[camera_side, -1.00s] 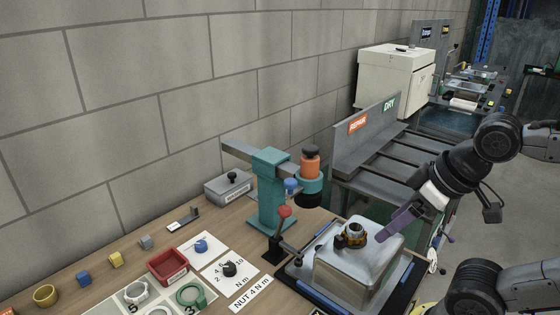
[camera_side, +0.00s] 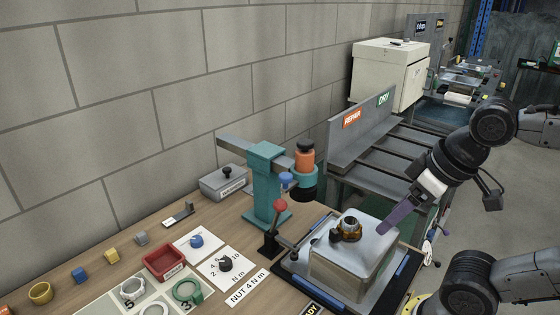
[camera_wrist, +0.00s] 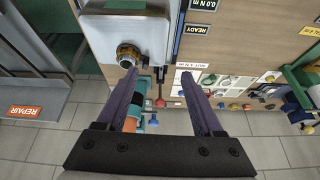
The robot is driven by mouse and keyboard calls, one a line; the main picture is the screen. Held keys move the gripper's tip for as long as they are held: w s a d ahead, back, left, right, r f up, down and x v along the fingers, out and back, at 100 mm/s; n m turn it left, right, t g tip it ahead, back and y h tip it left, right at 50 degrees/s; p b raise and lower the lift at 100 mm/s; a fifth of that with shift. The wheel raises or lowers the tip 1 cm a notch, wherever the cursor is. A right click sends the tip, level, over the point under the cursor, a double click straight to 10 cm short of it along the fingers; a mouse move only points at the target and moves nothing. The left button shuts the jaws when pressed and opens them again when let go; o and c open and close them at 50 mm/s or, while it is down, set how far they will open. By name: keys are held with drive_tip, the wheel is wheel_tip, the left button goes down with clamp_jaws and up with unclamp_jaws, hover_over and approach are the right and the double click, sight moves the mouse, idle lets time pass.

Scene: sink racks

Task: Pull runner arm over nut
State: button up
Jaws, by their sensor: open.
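The runner arm is a grey bar on a teal post (camera_side: 267,185), with an orange and black runner (camera_side: 305,162) at its right end. A brass nut (camera_side: 347,228) sits on top of the silver sink (camera_side: 352,262), to the right of and lower than the runner. My gripper (camera_side: 382,230) has purple fingers and hangs beside the nut on its right, apart from the runner. In the wrist view my gripper (camera_wrist: 160,76) is open with nothing held. The nut (camera_wrist: 128,56) lies beyond the left fingertip, and the teal runner part (camera_wrist: 141,116) is partly hidden by the left finger.
A lever with a red ball (camera_side: 280,206) stands between post and sink. A grey box (camera_side: 225,182) is behind. A red tray (camera_side: 163,264), rings and small blocks lie on the bench at left. The REPAIR/DRY rack (camera_side: 365,130) stands behind the sink.

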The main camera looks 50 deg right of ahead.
drive_tip(key=w+r+m+g, duration=0.2)
drive_tip(key=w+r, duration=0.8)
drive_tip(key=r, duration=0.5)
drive_tip(key=g, duration=0.3)
hover_over(285, 175)
wheel_tip(285, 175, down, 3)
drive_tip(key=shift+m, duration=0.3)
wheel_tip(285, 175, down, 13)
drive_tip(key=shift+w+f, duration=0.1)
drive_tip(key=shift+f, duration=0.1)
clamp_jaws()
drive_tip(key=shift+r, duration=0.1)
